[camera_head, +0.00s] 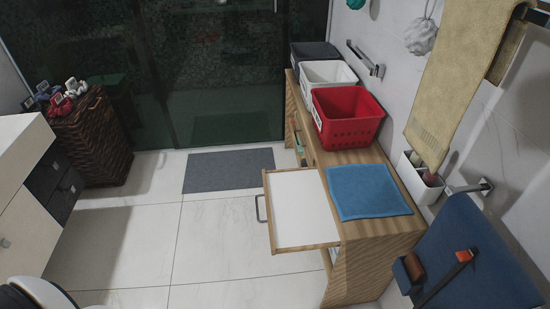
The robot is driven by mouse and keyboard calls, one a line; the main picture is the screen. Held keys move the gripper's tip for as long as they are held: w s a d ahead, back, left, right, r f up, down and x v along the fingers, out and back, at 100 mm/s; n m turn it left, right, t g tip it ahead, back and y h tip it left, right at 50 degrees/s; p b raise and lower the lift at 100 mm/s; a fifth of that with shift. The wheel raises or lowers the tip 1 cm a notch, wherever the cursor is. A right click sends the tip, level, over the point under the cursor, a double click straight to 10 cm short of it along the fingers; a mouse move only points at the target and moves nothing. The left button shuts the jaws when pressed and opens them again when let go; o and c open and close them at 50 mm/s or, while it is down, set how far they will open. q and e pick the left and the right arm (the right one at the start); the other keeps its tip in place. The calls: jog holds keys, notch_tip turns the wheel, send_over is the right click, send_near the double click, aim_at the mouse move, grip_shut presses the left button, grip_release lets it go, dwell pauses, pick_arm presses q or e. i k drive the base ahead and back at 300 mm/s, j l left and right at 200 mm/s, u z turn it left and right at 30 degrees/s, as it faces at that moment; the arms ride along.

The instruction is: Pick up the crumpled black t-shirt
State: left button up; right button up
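I cannot make out a crumpled black t-shirt anywhere in the head view. A black and white rounded shape (38,293) is cut off at the bottom left corner, and I cannot tell what it is. Neither of my grippers can be made out in this view.
A wooden cabinet (375,245) on the right has an open drawer (300,205), a blue towel (367,191), and red (347,116), white (327,76) and dark (313,53) baskets. A wicker hamper (92,140) stands at left. The tiled floor between is clear, with a grey mat (229,170).

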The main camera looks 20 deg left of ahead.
aim_at(29, 105)
jog(key=k+j+u, duration=0.1)
jog(key=j+u, duration=0.5)
jog(key=u, duration=1.6)
jog(key=i+l+u, duration=0.15)
jog(key=i+l, duration=0.45)
jog(key=i, duration=0.3)
jog(key=i+l+u, duration=0.15)
jog(key=i+l, duration=0.6)
jog(key=i, duration=0.1)
